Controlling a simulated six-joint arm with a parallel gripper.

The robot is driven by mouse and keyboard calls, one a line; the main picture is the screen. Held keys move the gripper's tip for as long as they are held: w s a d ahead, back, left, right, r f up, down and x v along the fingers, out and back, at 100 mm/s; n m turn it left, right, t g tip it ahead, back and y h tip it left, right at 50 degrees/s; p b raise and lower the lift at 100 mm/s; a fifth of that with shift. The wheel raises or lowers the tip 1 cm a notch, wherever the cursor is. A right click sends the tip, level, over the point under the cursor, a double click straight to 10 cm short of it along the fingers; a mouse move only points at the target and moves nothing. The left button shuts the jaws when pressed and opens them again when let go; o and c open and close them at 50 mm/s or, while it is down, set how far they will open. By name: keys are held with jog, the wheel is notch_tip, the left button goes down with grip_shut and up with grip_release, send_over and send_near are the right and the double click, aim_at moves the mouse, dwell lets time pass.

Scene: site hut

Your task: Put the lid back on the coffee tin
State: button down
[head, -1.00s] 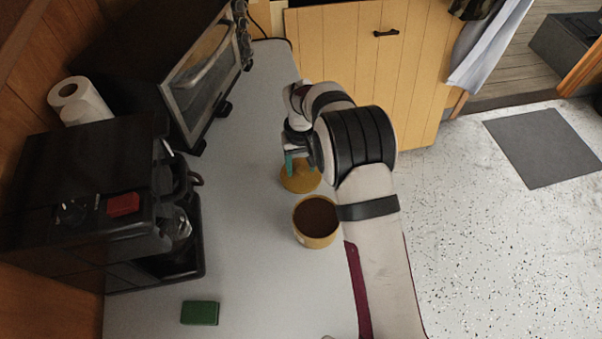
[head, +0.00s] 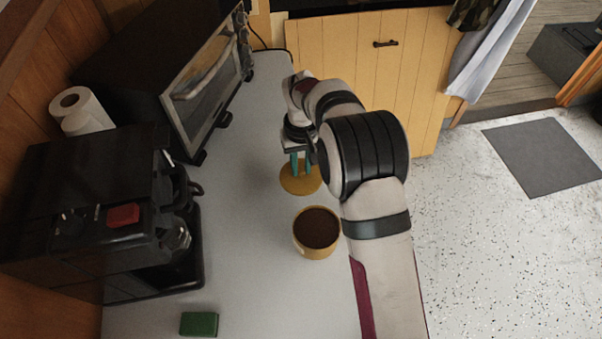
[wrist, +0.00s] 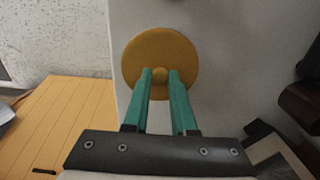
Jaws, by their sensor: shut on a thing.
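The coffee tin (head: 316,250) is a round yellow tin, open at the top and full of dark brown coffee. It stands upright on the grey counter. Its lid (head: 301,185) is a flat yellow disc with a small round knob, just beyond the tin and apart from it. The lid also shows in the wrist view (wrist: 160,50). My gripper (head: 301,173) is over the lid with its teal fingers pointing down. In the wrist view the fingertips (wrist: 160,74) are shut on the lid's knob. I cannot tell whether the lid touches the counter.
A black coffee machine (head: 95,190) and a toaster oven (head: 170,70) line the left side. A green sponge (head: 199,324) lies near the counter's front. A paper roll (head: 80,108) stands at the far left. The counter (head: 245,200) is clear left of the tin.

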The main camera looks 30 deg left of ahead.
jog(key=w+d+r, duration=0.2)
jog(key=d+r, duration=0.4)
jog(key=d, duration=0.5)
jog(key=s+r, duration=0.3)
jog(key=s, duration=1)
jog(key=shift+n, duration=0.4)
jog(key=shift+w+a+f, duration=0.1)
jog(key=shift+a+f, duration=0.05)
jog(key=shift+f, duration=0.75)
jog(key=shift+w+a+f, duration=0.1)
jog(key=shift+f, duration=0.85)
jog(key=shift+w+a+f, duration=0.1)
jog(key=shift+a+f, duration=0.05)
jog(key=shift+f, duration=0.75)
jog(key=shift+f, duration=0.2)
jog(key=shift+c, duration=0.8)
grip_release()
jog(key=shift+r, duration=0.1)
notch_tip(320, 180, up, 7)
